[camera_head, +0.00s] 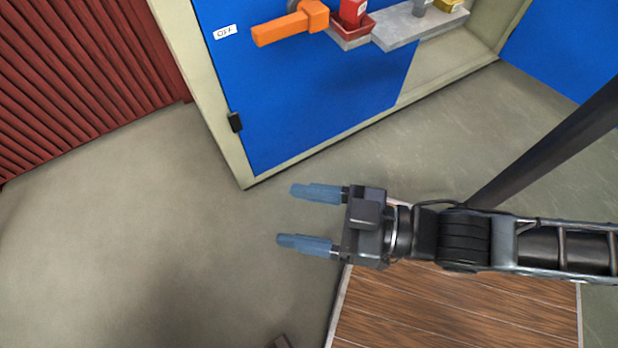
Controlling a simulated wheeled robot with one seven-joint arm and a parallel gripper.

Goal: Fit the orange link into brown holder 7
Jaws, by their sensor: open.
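My gripper (292,215) is open and empty, its two blue fingers pointing left above the grey floor. No loose orange link can be made out. The one orange thing is a lever-like handle (280,27) on the blue cabinet front, beside an OFF label; I cannot tell whether it is the link. My gripper is well apart from it, lower in the picture. No holder marked 7 can be made out. A small brownish thing (281,342) is cut off at the bottom edge, too little shown to identify.
The blue cabinet (300,110) has a cream frame. A grey shelf (408,32) juts from it, with a red block (352,12) in a red tray (357,31) and a yellow piece (449,4). A wooden surface (450,315) lies below my arm. Red corrugated wall (80,80) at left; floor (140,230) clear.

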